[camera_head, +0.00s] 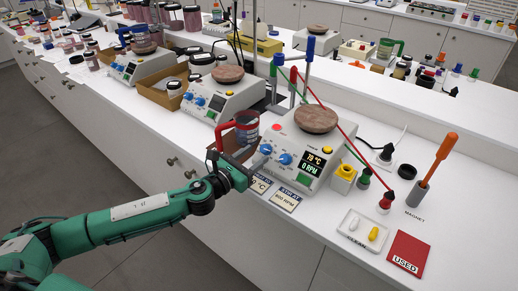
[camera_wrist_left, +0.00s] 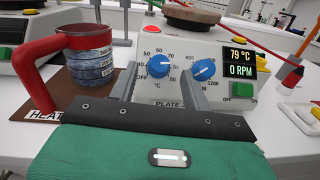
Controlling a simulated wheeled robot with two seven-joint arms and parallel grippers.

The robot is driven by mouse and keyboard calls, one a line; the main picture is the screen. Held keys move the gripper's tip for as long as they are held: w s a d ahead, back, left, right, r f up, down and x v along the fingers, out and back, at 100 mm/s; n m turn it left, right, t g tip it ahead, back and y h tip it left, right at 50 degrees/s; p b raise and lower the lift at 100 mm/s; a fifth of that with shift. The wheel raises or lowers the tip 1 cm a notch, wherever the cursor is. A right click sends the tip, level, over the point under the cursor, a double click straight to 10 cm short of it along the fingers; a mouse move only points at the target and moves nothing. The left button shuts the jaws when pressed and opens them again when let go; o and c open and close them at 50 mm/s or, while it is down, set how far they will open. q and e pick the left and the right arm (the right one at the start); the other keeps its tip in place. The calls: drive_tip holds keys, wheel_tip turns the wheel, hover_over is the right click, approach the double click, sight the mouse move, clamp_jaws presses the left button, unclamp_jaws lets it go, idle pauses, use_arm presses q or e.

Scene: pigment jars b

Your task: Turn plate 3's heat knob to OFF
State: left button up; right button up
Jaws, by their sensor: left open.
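The nearest hotplate (camera_head: 309,148) has two blue knobs on its sloped front. Its label reads "PLATE" in the left wrist view (camera_wrist_left: 222,52), the number hidden. The heat knob (camera_wrist_left: 160,66), left, has a °C scale with OFF at lower left; it also shows in the head view (camera_head: 265,149). The speed knob (camera_wrist_left: 203,69) is to its right. The display (camera_wrist_left: 240,63) reads 79 °C and 0 RPM. My left gripper (camera_head: 243,160) is open in front of the panel. In the wrist view its fingers (camera_wrist_left: 159,82) stand either side of the heat knob's line; contact cannot be told.
A red-handled mug (camera_wrist_left: 87,52) stands on a brown mat left of the hotplate, close to my left gripper. More hotplates (camera_head: 222,92) stand further left. A white tray (camera_head: 361,229), a red "USED" mat (camera_head: 408,253) and small bottles are at the right.

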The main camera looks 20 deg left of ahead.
sight(265, 149)
use_arm(q)
drive_tip(key=x, duration=0.2)
drive_tip(key=shift+w+d, duration=0.1)
drive_tip(key=shift+w, duration=0.35)
use_arm(e)
drive_tip(key=shift+s, duration=0.55)
use_arm(q)
drive_tip(key=shift+c, duration=0.2)
drive_tip(key=c, duration=1)
drive_tip(key=shift+o, duration=0.2)
drive_tip(key=shift+d, duration=0.1)
use_arm(e)
drive_tip(key=shift+w+r, duration=0.1)
drive_tip(key=shift+r, duration=0.05)
use_arm(q)
drive_tip(key=shift+p, duration=0.3)
use_arm(e)
drive_tip(key=shift+r, duration=0.1)
